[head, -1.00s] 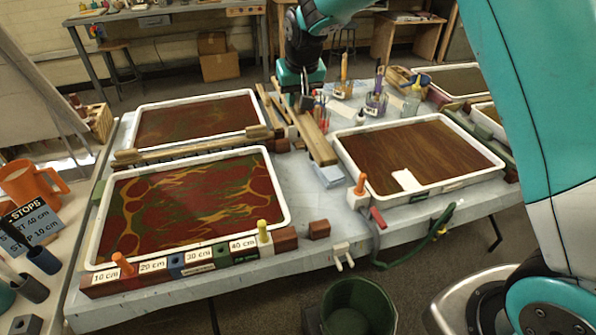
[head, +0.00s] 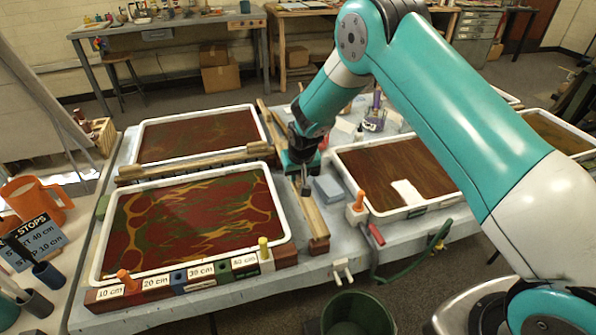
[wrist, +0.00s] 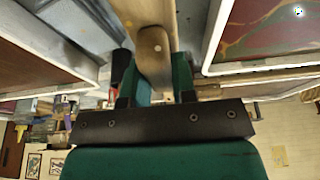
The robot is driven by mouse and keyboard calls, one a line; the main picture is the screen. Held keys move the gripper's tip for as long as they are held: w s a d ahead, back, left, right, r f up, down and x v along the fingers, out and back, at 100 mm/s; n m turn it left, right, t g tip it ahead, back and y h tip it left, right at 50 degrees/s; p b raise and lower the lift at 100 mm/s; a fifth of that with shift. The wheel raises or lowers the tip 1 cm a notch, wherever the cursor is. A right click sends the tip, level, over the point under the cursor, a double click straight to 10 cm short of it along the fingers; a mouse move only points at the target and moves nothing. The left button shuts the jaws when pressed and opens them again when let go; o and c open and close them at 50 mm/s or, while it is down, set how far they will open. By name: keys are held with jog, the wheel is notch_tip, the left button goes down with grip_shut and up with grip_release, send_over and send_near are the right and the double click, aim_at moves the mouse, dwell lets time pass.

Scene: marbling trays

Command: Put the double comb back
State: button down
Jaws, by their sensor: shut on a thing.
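My gripper (head: 305,180) is shut on a wooden handle (wrist: 153,55) in the wrist view, its green fingers on either side. The handle sits on a long pale wooden beam, which I take to be the double comb (head: 314,215). In the head view it reaches from under my gripper towards the front edge, in the gap between the front left tray and the right tray. Its teeth are not visible, and I cannot tell whether it touches the table. My gripper hides its far part.
The front left tray (head: 97,262) has a stop rail (head: 190,282) with orange and yellow pegs along its front. A right tray (head: 440,202), a back left tray (head: 137,140) and a wooden bar (head: 190,163) between the left trays are close by. A blue-grey block (head: 328,188) lies right of the beam.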

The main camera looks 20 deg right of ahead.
jog(key=shift+f+b, duration=0.35)
jog(key=shift+f, duration=0.05)
jog(key=c, duration=0.6)
grip_release()
